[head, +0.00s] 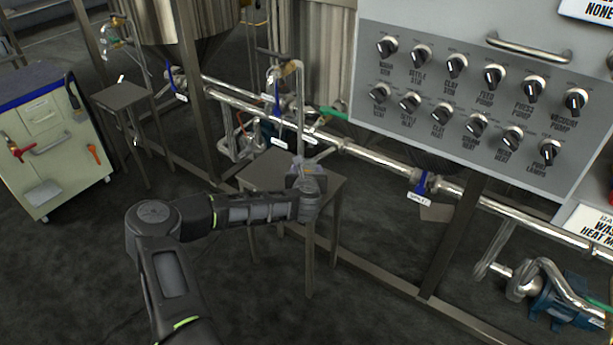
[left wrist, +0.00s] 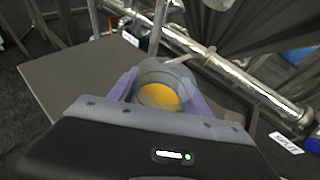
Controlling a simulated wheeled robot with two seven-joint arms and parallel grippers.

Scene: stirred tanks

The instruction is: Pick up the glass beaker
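The glass beaker (left wrist: 152,72) is in the left wrist view, a clear round vessel with a yellow-orange content at its bottom. It is over the grey top of a small metal stand (left wrist: 60,82); whether it rests on the top or is just above it, I cannot tell. My left gripper (left wrist: 162,88) has its purple fingers on either side of the beaker, close to its wall. Whether they press on it is not clear. In the head view the left gripper (head: 306,172) is at the stand (head: 262,172) and mostly hides the beaker. My right gripper is not in view.
Steel pipes with a blue-handled valve (head: 421,184) run just behind the stand. A control panel (head: 470,90) with several knobs overhangs at the right. A second small stand (head: 119,95) and a drawer cabinet (head: 45,135) are at the left. The floor in front is clear.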

